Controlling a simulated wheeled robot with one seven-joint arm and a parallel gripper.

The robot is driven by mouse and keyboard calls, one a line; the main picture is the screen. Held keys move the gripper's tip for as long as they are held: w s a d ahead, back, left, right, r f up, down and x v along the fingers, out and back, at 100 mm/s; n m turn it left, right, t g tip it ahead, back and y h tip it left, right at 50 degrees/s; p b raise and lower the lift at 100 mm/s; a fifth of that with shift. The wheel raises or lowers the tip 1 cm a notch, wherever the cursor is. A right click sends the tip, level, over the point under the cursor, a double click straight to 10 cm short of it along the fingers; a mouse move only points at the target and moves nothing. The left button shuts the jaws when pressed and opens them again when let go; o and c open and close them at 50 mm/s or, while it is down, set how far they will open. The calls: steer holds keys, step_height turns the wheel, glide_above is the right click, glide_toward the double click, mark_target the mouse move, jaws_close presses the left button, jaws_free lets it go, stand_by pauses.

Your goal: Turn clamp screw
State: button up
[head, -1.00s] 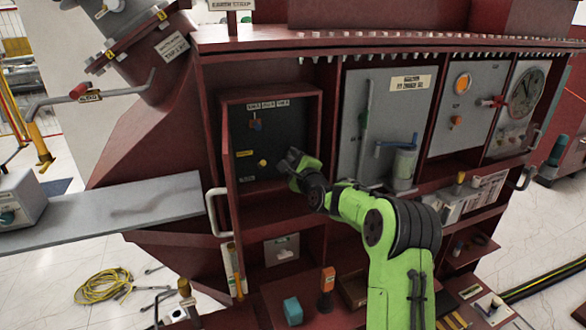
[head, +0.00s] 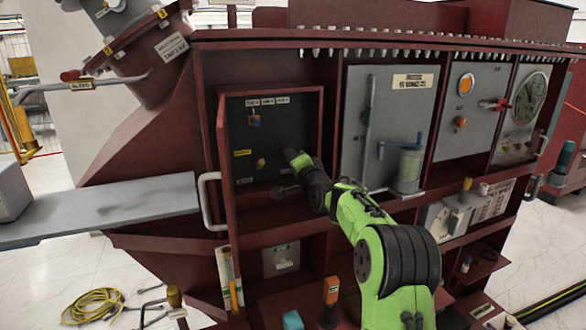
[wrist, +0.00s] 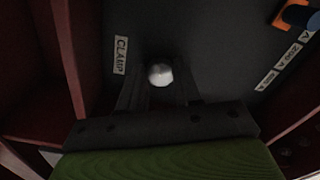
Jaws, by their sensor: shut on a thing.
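The clamp screw shows as a pale round head (wrist: 160,74) in the wrist view, beside the white CLAMP label (wrist: 120,55). My gripper (wrist: 160,88) has its two dark fingers on either side of the screw, shut on it. In the head view a yellow knob (head: 261,163) shows in the dark recessed panel, right of a small yellow label (head: 242,153). My dark gripper body is just right of that knob; the finger contact is too small to make out there.
The recess has a red frame (head: 322,130) close around my gripper. An orange and blue part (head: 254,120) is higher on the panel, under small labels. A grey pipe handle (head: 212,200) sticks out at left.

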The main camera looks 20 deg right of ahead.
steer(key=shift+f+n+b, duration=0.15)
steer(key=shift+n+b, duration=0.4)
steer(key=shift+n, duration=0.55)
steer(key=o, duration=1)
steer(key=shift+o, duration=0.2)
steer(key=s+b, duration=0.2)
steer(key=s, duration=1.3)
steer(key=shift+s, duration=0.4)
steer(key=shift+a, duration=0.1)
